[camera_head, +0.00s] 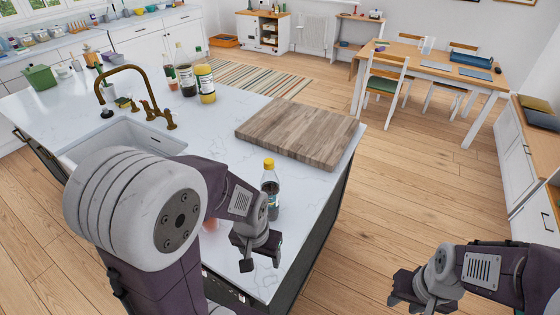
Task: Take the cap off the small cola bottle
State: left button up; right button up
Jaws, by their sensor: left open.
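A small dark bottle with a yellow cap (269,185) stands upright on the white island counter, near its right edge. It looks like the small cola bottle; its label is too small to read. The cap is on the bottle. My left gripper (260,255) is open and empty, just in front of and below the bottle in the picture. Its wrist overlaps the bottle's lower part, and I cannot tell if they touch. My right gripper (412,292) is off to the right, over the floor, away from the counter. Its finger gap is unclear.
A wooden cutting board (300,130) lies behind the bottle. Several taller bottles (205,80) stand further back, beside the sink (120,140) and brass tap (128,72). A reddish item (210,224) is partly hidden by my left arm. Counter around the bottle is mostly clear.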

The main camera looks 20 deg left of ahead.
aim_at(270, 182)
jog(key=u, duration=0.85)
jog(key=i+j+z, duration=0.1)
jog(key=j+z, duration=0.15)
jog(key=j, duration=0.6)
jog(key=j+z, duration=0.25)
jog(key=j, duration=0.6)
jog(key=j+z, duration=0.25)
jog(key=j, duration=0.65)
jog(key=k+j+z, duration=0.25)
jog(key=j, duration=0.6)
jog(key=i+j, duration=0.1)
jog(key=i, duration=0.5)
